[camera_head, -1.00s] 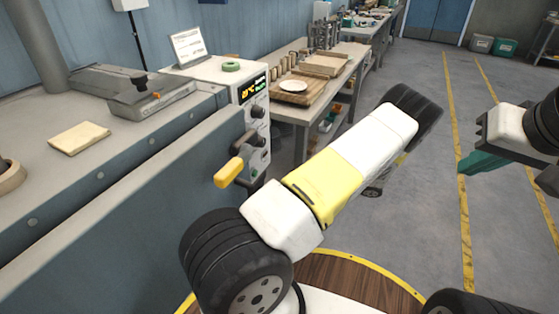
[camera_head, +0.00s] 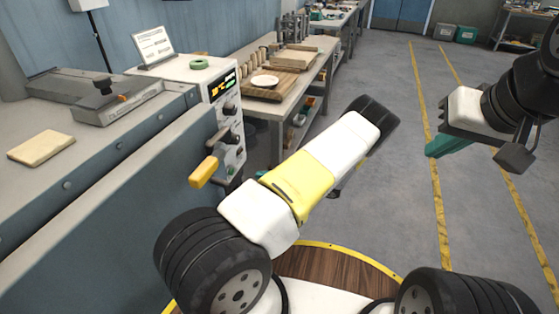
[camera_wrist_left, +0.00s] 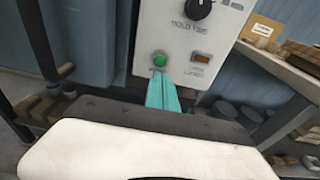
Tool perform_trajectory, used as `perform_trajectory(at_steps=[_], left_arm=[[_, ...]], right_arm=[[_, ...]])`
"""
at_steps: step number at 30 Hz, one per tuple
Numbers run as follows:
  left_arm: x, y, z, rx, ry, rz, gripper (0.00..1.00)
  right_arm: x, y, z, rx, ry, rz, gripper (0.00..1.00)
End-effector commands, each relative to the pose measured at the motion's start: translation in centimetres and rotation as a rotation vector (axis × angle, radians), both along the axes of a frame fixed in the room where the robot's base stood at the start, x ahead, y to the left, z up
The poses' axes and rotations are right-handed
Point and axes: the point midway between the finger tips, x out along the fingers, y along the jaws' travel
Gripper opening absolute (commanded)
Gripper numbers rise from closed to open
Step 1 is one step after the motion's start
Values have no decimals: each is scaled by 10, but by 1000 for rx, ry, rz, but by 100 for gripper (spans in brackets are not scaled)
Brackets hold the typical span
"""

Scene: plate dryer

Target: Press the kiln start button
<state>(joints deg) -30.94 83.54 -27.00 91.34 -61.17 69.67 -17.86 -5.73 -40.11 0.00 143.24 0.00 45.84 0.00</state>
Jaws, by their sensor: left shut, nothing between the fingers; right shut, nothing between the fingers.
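The kiln control panel (camera_head: 228,125) is on the end of the white control box, with a lit display and dark knobs. In the head view, my left arm mostly hides this gripper. My right gripper (camera_head: 447,146) is shut and empty, over open floor at the right.
A yellow handle (camera_head: 203,172) sticks out of the blue kiln's front, left of my left arm. The grey floor (camera_head: 385,200) at the right is clear.

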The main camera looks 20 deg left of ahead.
Motion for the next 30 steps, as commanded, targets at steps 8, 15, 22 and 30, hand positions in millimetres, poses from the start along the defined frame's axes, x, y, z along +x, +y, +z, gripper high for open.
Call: perform_trajectory(at_steps=[8, 15, 22, 30], left_arm=[[2, 59, -8, 1, 0, 4, 0], [4, 87, -13, 0, 0, 1, 0], [5, 93, -13, 0, 0, 0, 0], [5, 96, -13, 1, 0, 1, 0]], right_arm=[[0, 0, 0, 0, 0, 0, 0], [0, 0, 0, 0, 0, 0, 0], [0, 0, 0, 0, 0, 0, 0], [0, 0, 0, 0, 0, 0, 0]])
